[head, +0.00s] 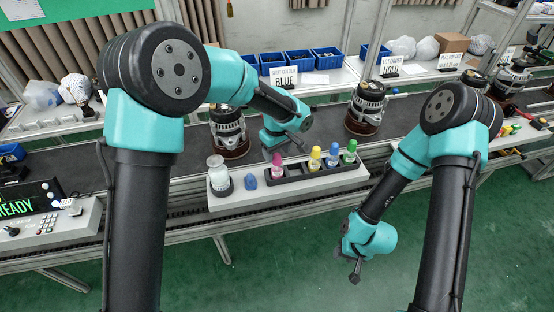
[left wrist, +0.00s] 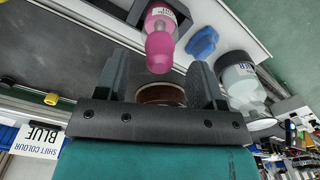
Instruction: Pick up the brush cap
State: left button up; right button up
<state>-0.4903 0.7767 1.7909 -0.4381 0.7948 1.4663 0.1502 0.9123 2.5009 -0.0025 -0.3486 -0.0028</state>
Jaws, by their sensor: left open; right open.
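A small blue cap-like piece (head: 250,181) stands on the white tray (head: 225,203), between a glass jar (head: 218,174) and the black rack (head: 318,173). In the left wrist view the blue piece (left wrist: 202,43) is right of the pink bottle (left wrist: 160,45); I take it to be the brush cap, but cannot be sure. My left gripper (head: 288,148) is above the rack's back side, near the pink bottle. In the left wrist view its open fingers (left wrist: 160,78) are spread with nothing gripped. My right gripper (head: 354,272) hangs open and empty over the floor.
The rack holds pink, yellow, blue and green-capped bottles (head: 349,152). Alternators (head: 229,132) stand on the dark conveyor (head: 330,118) behind the tray. A "SHIFT COLOUR BLUE" sign (head: 284,77) and blue bins (head: 299,60) are beyond it. The floor in front is clear.

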pick_arm(q)
notch_tip(320, 180, down, 2)
dwell(0.5)
jog(key=c, duration=1)
jog(key=shift+r, duration=0.15)
notch_tip(320, 180, up, 10)
jog(key=shift+f, duration=0.1)
dwell(0.3)
